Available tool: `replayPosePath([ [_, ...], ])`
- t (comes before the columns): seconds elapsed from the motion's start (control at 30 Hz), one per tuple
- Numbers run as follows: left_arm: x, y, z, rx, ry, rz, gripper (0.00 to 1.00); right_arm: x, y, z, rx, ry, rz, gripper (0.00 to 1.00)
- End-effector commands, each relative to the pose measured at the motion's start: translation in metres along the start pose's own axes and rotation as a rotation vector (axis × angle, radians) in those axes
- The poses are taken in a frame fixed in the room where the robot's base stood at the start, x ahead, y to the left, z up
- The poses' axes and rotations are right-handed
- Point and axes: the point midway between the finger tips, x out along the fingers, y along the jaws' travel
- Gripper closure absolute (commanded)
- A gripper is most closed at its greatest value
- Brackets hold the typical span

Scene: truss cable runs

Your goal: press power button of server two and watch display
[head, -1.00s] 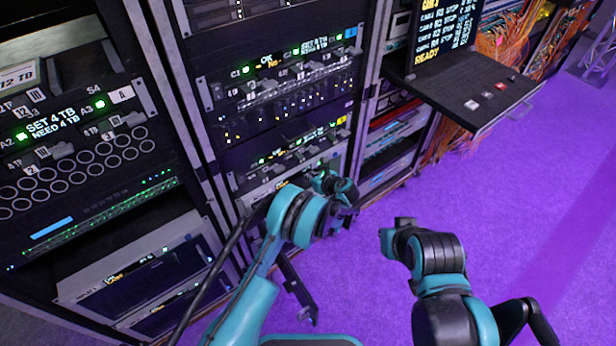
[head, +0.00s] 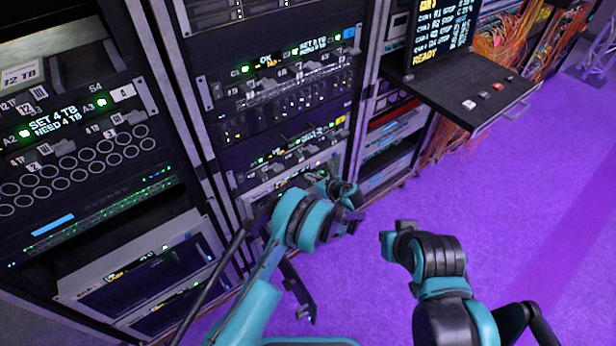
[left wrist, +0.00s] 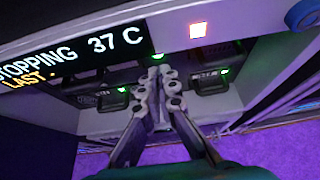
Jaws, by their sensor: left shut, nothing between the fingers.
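In the left wrist view a server front fills the top, with a black display (left wrist: 75,52) reading "STOPPING", "LAST" and "37 C". A square button (left wrist: 198,30) glows pinkish-white right of the display. My left gripper (left wrist: 158,66) is shut and empty, its tips in front of the panel, below and left of the button and apart from it. In the head view my left arm's wrist covers most of that server's front, low in the middle rack. No label names it as server two. My right arm stands at the right; its gripper cannot be made out.
Drive units with lit displays fill the left rack (head: 70,126) and the middle rack above my arm. A pull-out shelf (head: 455,82) with small buttons juts out at the right, below a screen (head: 445,30) reading "READY". The purple floor (head: 540,200) is clear at the right.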

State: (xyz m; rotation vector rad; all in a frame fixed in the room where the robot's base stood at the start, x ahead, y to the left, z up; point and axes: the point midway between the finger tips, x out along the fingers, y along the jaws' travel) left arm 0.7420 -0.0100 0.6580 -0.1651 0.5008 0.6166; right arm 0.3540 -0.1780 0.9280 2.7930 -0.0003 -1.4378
Motion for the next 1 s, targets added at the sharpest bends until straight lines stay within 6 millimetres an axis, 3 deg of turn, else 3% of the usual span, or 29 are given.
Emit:
replayPosePath([
  [0.1, -0.033, -0.001, 0.004, 0.004, 0.0, -0.004, 1.0, -0.013, 0.0, -0.009, 0.0, 0.0, 0.0, 1.0],
  [0.4, -0.087, -0.002, 0.003, 0.004, 0.0, -0.004, 1.0, -0.027, 0.0, -0.02, 0.0, 0.0, 0.0, 1.0],
  [0.6, -0.1, -0.002, 0.002, 0.003, 0.0, -0.003, 1.0, -0.03, 0.0, -0.021, 0.0, 0.0, 0.0, 1.0],
  [1.0, -0.101, -0.002, 0.001, 0.003, 0.0, -0.003, 1.0, -0.029, 0.0, -0.021, 0.0, 0.0, 0.0, 1.0],
])
